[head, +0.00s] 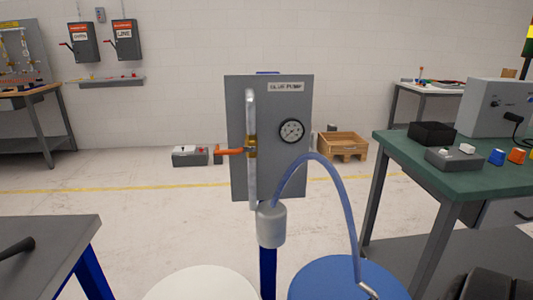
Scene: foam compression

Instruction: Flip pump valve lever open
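The grey glue pump panel (292,180) stands upright in the middle of the head view, labelled "GLUE PUMP". A pale vertical pipe (252,110) runs down its left side. A brass valve (251,146) sits on this pipe. Its orange lever (229,151) sticks out to the left, roughly level and across the pipe, past the panel's left edge. A round gauge (292,130) is to the right of the valve. Neither of my grippers shows in the head view, and nothing touches the lever.
A grey canister (271,225) with a blue hose (340,190) stands before the panel, beside a blue drum (320,283) and a white round top (200,284). A grey table (45,235) is at left, a green bench (450,180) at right. A wooden crate (342,145) is behind.

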